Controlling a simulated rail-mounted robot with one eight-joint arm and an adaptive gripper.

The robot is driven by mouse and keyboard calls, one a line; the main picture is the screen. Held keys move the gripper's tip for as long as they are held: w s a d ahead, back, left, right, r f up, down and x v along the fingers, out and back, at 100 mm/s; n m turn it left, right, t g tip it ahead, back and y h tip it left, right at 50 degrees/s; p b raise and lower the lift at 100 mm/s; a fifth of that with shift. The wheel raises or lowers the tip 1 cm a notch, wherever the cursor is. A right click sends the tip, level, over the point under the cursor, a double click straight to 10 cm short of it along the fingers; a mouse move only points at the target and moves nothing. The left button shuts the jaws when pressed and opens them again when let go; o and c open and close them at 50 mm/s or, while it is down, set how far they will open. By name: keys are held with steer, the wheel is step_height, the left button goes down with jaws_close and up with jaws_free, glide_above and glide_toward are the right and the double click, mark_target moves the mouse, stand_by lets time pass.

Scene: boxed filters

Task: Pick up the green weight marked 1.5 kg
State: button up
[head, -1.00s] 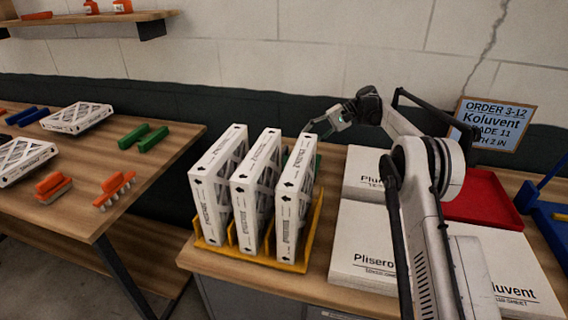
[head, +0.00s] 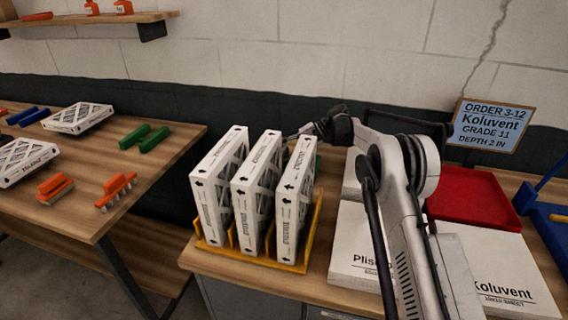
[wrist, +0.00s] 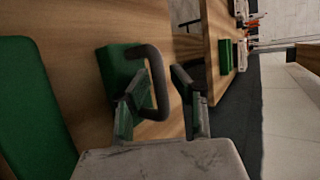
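A green block with a dark arched handle (wrist: 117,78) stands on the wooden table in the wrist view. No 1.5 kg mark is legible on it. A larger green thing (wrist: 28,105) is at the left edge, nearer the camera, partly cut off. My gripper (wrist: 160,84) is open, its two fingers apart, with part of the handle showing between them. I cannot tell whether they touch it. In the head view, the fingers are hidden behind the upright filters, and a sliver of green (head: 318,162) shows beside the rightmost one.
Three boxed filters stand upright in a yellow rack (head: 257,259), close in front of my gripper. White boxes (head: 350,245) and a red tray (head: 472,198) lie to the right. An order sign (head: 491,124) stands behind. The left table holds green blocks (head: 146,137) and brushes (head: 115,188).

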jaws_close()
steer(key=shift+r, duration=0.1)
stand_by(0.5)
